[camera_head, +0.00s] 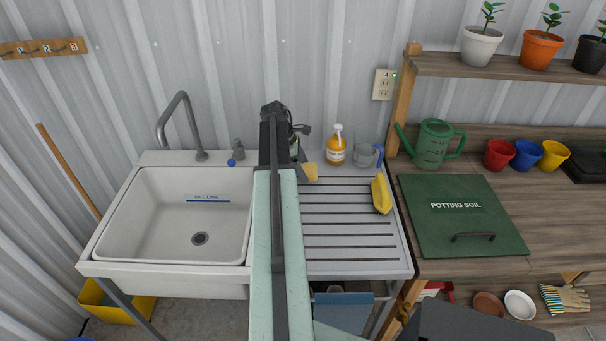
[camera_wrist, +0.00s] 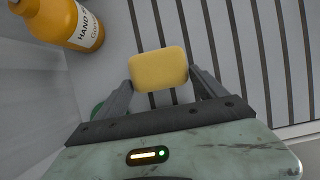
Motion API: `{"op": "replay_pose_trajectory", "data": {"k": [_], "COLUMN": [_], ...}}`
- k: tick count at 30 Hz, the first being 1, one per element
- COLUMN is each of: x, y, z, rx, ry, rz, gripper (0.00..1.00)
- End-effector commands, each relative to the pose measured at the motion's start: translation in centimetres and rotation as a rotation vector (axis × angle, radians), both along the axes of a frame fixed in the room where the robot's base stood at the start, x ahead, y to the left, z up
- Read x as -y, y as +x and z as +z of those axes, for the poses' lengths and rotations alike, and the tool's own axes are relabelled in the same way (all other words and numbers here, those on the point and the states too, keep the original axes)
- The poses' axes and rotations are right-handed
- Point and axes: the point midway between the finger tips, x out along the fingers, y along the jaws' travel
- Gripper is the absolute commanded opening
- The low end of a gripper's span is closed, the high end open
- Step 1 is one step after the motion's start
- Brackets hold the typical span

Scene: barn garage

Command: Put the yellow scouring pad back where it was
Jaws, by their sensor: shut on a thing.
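My gripper (camera_wrist: 160,77) is shut on the yellow scouring pad (camera_wrist: 158,66), a small rounded block between its two fingers in the wrist view. In the head view the pad (camera_head: 310,172) shows just right of my gripper (camera_head: 301,164), over the back left part of the grooved drainboard (camera_head: 350,228). I cannot tell whether the pad touches the drainboard. My arm hides the strip between the sink basin and the drainboard.
An orange hand soap bottle (camera_head: 336,148) and a clear mug (camera_head: 364,156) stand behind the drainboard. A long yellow item (camera_head: 381,194) lies at its right edge. The sink basin (camera_head: 176,226) is left, with the tap (camera_head: 180,118) behind. The drainboard's middle is clear.

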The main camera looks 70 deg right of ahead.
Motion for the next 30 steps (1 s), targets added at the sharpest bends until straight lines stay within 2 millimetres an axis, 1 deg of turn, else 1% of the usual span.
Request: {"op": "replay_pose_trajectory", "data": {"k": [1,3,6,12,17,18,19,20,26,30], "x": [0.2,0.1,0.1,0.0,0.0,0.0,0.0,0.0,0.0,0.0], "y": [0.0,0.0,0.0,0.1,0.1,0.1,0.1,0.1,0.1,0.2], "z": [-1.3,-2.8,-4.0,-3.5,-4.0,-3.9,-3.8,-3.8,-3.8,-3.3], "rx": [0.0,0.0,0.0,0.0,0.0,0.0,0.0,0.0,0.0,0.0], "ry": [0.0,0.0,0.0,-0.001,-0.001,-0.001,-0.001,-0.001,-0.001,0.0], "rz": [0.0,0.0,0.0,0.001,0.001,0.001,0.001,0.001,0.001,0.002], "gripper": [0.48,0.48,0.48,0.48,0.48,0.86,0.95,1.0,1.0,1.0]}}
